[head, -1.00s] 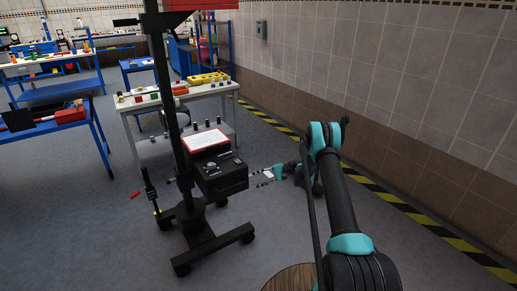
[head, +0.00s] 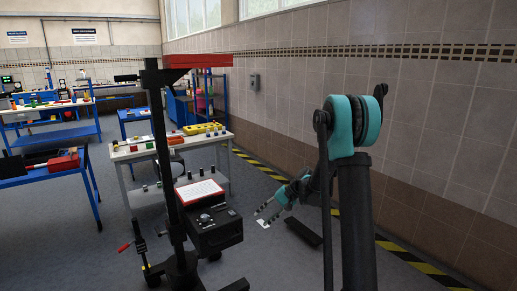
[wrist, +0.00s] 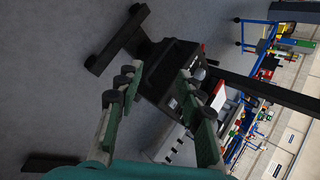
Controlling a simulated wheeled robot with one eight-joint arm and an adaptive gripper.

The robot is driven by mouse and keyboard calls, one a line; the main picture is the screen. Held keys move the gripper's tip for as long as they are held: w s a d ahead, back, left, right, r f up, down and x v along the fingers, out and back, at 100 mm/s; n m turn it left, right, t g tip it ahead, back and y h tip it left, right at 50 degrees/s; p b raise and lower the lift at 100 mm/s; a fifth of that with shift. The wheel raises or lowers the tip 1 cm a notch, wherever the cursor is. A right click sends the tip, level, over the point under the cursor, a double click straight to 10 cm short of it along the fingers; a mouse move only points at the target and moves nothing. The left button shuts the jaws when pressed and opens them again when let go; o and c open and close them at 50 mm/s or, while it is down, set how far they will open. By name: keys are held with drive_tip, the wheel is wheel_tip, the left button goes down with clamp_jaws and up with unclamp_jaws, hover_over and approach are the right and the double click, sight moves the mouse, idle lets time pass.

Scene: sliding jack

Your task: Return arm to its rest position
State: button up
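My gripper (head: 267,214) is to the right of the black stand in the head view, apart from it. In the wrist view, the two fingers of my gripper (wrist: 160,82) are spread with a gap between them. Nothing is clearly held. A small pale patch shows by the fingers in the head view; I cannot tell what it is. My arm rises at the right of the head view, with its teal joint in front of the wall.
The black stand (head: 167,150) has a red top (head: 200,61) and a dark box (head: 216,234) bearing a white sheet. A workbench (head: 222,137) stands behind it. A tiled wall (head: 440,130) runs along the right. A dark flat shape (head: 303,232) lies on the floor.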

drive_tip(key=s+d+n+t+h, duration=0.1)
drive_tip(key=s+d+h, duration=0.2)
drive_tip(key=s, duration=0.7)
drive_tip(key=s+d+r+n+t+h, duration=0.1)
drive_tip(key=s+d+h, duration=0.1)
drive_tip(key=s+d, duration=0.6)
drive_tip(key=s+d+n+t+h, duration=0.1)
drive_tip(key=s+d+h, duration=0.2)
drive_tip(key=s, duration=1)
drive_tip(key=d, duration=0.2)
drive_tip(key=shift+d+r+t+h, duration=0.15)
drive_tip(key=shift+d+t+h, duration=0.15)
drive_tip(key=shift+t, duration=0.1)
